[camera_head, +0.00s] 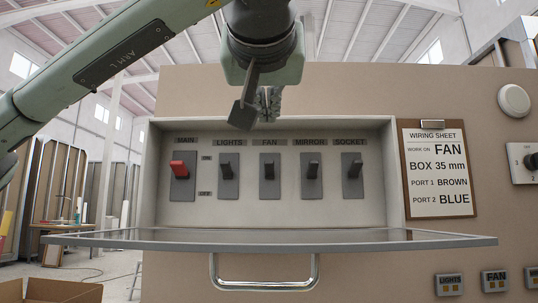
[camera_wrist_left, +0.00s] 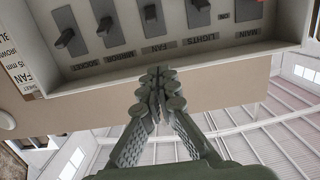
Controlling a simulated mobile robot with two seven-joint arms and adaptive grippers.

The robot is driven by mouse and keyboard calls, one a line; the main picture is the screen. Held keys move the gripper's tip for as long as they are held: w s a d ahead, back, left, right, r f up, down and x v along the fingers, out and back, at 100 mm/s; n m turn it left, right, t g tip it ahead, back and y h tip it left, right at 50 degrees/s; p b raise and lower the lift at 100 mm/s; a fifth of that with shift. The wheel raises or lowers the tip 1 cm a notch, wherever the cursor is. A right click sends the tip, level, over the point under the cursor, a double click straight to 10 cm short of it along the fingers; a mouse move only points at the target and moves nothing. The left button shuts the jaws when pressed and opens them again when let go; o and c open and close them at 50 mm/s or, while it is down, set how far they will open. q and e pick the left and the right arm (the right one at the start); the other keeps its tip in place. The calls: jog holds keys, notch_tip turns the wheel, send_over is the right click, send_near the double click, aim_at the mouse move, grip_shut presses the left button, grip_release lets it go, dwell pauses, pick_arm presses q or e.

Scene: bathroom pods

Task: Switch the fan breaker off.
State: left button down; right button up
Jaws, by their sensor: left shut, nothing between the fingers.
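The fan breaker (camera_head: 269,169) is a dark lever on a grey plate, third from the left in an open panel box (camera_head: 400,225). It sits between the lights breaker (camera_head: 227,169) and the mirror breaker (camera_head: 312,170). Its lever stands nearer the ON mark than the OFF mark, level with its neighbours. My left gripper (camera_head: 268,103) is shut and empty, just above the FAN label and in front of the box's top edge. In the left wrist view the picture is upside down; the fingertips (camera_wrist_left: 157,78) point at the fan breaker (camera_wrist_left: 150,14), apart from it.
The red main breaker (camera_head: 180,168) is at the left and the socket breaker (camera_head: 352,170) at the right. A glass cover (camera_head: 270,238) with a handle (camera_head: 265,284) is folded out below the box. A wiring sheet (camera_head: 437,170) hangs to the right.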

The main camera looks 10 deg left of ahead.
pick_arm(q)
jog(key=shift+s, duration=0.2)
pick_arm(e)
jog(key=shift+s, duration=0.1)
pick_arm(q)
jog(key=p, duration=0.2)
send_over(269, 168)
jog(key=shift+s+f, duration=0.35)
jog(key=shift+f, duration=0.05)
jog(key=f, duration=0.2)
jog(key=shift+s+f, duration=0.25)
jog(key=shift+f, duration=0.15)
jog(key=shift+s+d+f, duration=0.1)
jog(key=shift+s+f, duration=0.15)
jog(key=shift+f, duration=0.25)
pick_arm(e)
jog(key=shift+a+f, duration=0.1)
jog(key=shift+f, duration=1.65)
